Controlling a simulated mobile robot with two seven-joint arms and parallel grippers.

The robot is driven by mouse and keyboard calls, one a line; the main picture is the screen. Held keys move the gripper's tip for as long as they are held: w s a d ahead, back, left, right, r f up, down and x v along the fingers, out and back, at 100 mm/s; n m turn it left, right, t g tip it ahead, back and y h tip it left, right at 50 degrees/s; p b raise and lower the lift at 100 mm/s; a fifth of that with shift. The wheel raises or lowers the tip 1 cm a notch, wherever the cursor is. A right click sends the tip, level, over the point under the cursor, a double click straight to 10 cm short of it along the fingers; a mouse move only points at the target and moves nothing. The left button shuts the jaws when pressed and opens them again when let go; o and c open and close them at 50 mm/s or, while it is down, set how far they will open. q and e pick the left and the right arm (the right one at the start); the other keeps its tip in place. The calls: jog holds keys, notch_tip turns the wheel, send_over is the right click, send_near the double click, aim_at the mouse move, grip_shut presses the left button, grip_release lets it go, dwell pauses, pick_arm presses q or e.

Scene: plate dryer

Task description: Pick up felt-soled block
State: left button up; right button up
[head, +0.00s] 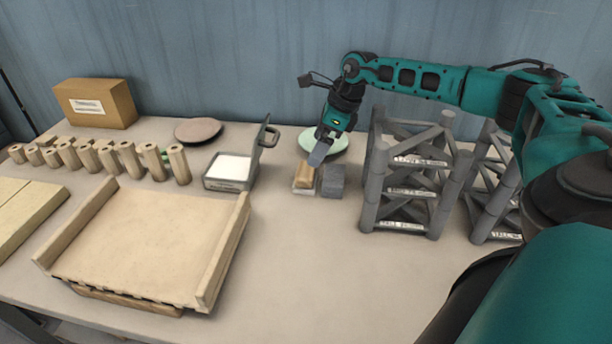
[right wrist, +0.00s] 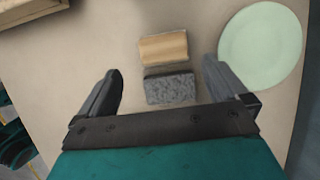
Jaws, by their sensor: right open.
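Two small blocks lie side by side on the table. One is a tan wooden block (head: 304,176), which also shows in the right wrist view (right wrist: 163,48). The other is a grey, rough-looking block (head: 333,181), also in the right wrist view (right wrist: 170,89). Their undersides are hidden, so I cannot tell which has the felt sole. My right gripper (head: 319,153) is open and empty above the blocks, pointing down. In the right wrist view its fingers (right wrist: 161,75) stand either side of the grey block, with the wooden block just beyond. My left gripper is not in view.
A pale green plate (head: 330,143) lies behind the blocks. Grey rack frames (head: 405,190) stand close on the right. A tray with a white pad (head: 230,170) and upright handle is left. A large wooden tray (head: 150,240) fills the front left. The table in front is clear.

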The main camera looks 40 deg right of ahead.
aim_at(307, 169)
jog(key=x, duration=0.8)
jog(key=shift+d+f, duration=0.15)
jog(key=shift+d, duration=0.15)
jog(key=c, duration=0.9)
notch_tip(307, 169, up, 20)
jog(key=shift+r+p, duration=0.1)
jog(key=shift+p, duration=0.3)
